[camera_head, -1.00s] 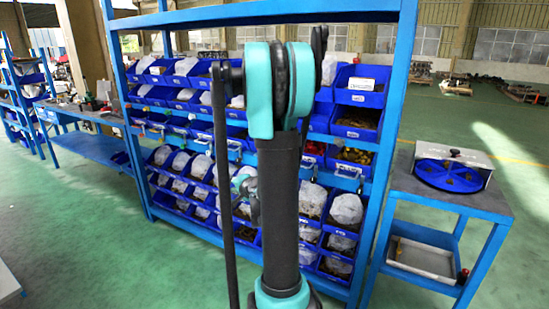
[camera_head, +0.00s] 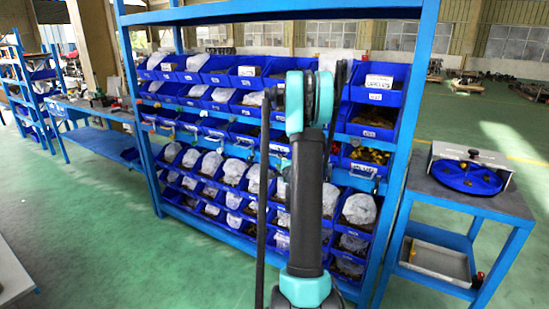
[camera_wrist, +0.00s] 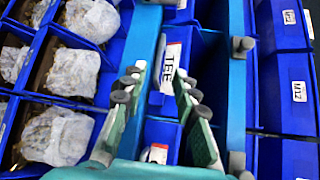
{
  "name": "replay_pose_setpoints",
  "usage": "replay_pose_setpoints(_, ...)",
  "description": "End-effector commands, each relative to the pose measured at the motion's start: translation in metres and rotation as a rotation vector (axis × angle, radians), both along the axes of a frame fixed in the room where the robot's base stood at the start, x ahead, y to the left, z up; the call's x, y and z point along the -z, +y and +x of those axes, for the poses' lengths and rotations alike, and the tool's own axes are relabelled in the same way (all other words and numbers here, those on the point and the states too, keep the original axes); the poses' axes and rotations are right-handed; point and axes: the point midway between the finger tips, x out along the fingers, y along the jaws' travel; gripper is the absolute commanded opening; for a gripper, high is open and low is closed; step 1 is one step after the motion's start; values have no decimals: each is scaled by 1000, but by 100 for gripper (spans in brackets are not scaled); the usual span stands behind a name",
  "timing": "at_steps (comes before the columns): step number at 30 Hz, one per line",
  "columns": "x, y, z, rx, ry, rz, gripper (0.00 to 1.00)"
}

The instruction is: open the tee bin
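In the wrist view, a white label (camera_wrist: 172,62) reading TEE marks the blue tee bin (camera_wrist: 186,15). The label shows between the two fingers of my gripper (camera_wrist: 158,86), which are apart with nothing held between them. The fingers point toward the bin, and I cannot tell whether they touch it. In the head view, my dark arm stands in front of the shelf, and I cannot make out the tee bin or my fingertips there.
A blue shelf rack (camera_head: 401,150) holds rows of blue bins, some with white bags. Blue rails flank the gripper in the wrist view. A side table (camera_head: 425,190) with a blue round tray (camera_head: 468,180) stands right. A workbench (camera_head: 95,112) stands left. Green floor is clear in front.

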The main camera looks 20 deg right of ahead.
Motion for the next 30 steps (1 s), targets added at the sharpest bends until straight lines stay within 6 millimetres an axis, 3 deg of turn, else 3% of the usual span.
replay_pose_setpoints(9, 9, -6, 61, -2, 0, 0, 29)
replay_pose_setpoints(15, 12, -9, 85, -1, 0, -1, 29)
replay_pose_setpoints(28, 13, -10, 93, 0, 0, 0, 29)
replay_pose_setpoints(30, 13, -10, 93, 0, 0, 0, 20)
